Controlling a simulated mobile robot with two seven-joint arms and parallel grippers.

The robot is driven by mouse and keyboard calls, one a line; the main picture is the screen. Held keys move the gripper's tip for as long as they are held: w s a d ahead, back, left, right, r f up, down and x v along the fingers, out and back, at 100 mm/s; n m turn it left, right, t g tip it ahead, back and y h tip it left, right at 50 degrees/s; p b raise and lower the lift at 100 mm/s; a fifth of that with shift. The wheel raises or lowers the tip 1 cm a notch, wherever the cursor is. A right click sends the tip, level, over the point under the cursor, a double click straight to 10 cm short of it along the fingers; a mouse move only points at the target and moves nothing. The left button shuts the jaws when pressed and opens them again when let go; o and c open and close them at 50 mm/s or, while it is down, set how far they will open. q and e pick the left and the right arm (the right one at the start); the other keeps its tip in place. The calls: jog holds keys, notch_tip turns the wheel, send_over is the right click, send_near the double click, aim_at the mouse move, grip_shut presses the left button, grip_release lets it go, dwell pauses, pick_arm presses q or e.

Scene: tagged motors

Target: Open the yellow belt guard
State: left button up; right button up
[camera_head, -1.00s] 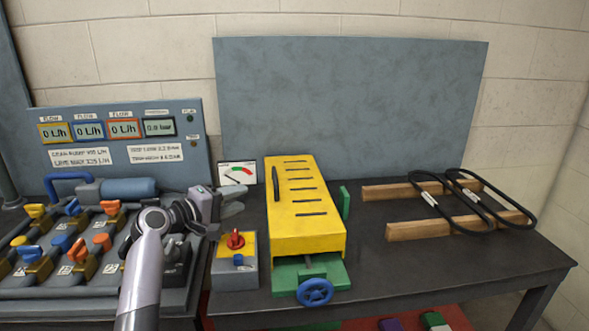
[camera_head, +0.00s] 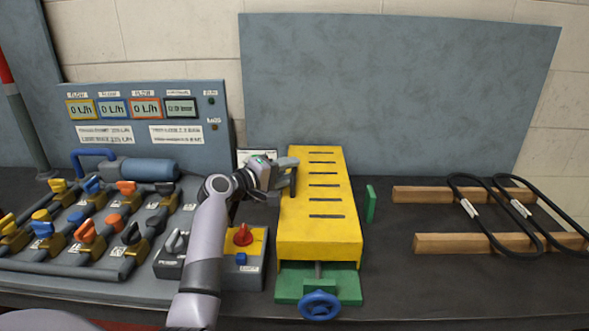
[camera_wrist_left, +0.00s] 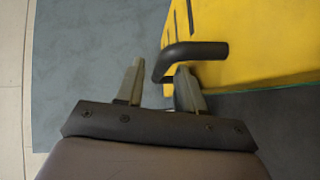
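The yellow belt guard (camera_head: 318,225) is a long slotted box over a green base (camera_head: 345,286) with a blue handwheel (camera_head: 320,306). It appears closed. Its black handle (camera_head: 293,181) is on its left side; the handle also shows in the left wrist view (camera_wrist_left: 198,50). My left gripper (camera_head: 284,176) is at the handle. In the left wrist view its fingers (camera_wrist_left: 158,80) are apart, and the bent end of the handle reaches into the gap, close to the right finger. Contact is unclear. My right gripper is not in view.
A control box (camera_head: 251,270) with a red knob stands left of the guard. A valve panel (camera_head: 160,262) fills the left side. A green block (camera_head: 371,204) stands right of the guard. Wooden rails (camera_head: 455,243) with black belts (camera_head: 497,240) lie farther right. A grey board stands behind.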

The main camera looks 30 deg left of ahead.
pick_arm(q)
jog(key=shift+x, duration=1.1)
grip_shut()
jog(key=shift+r, duration=0.1)
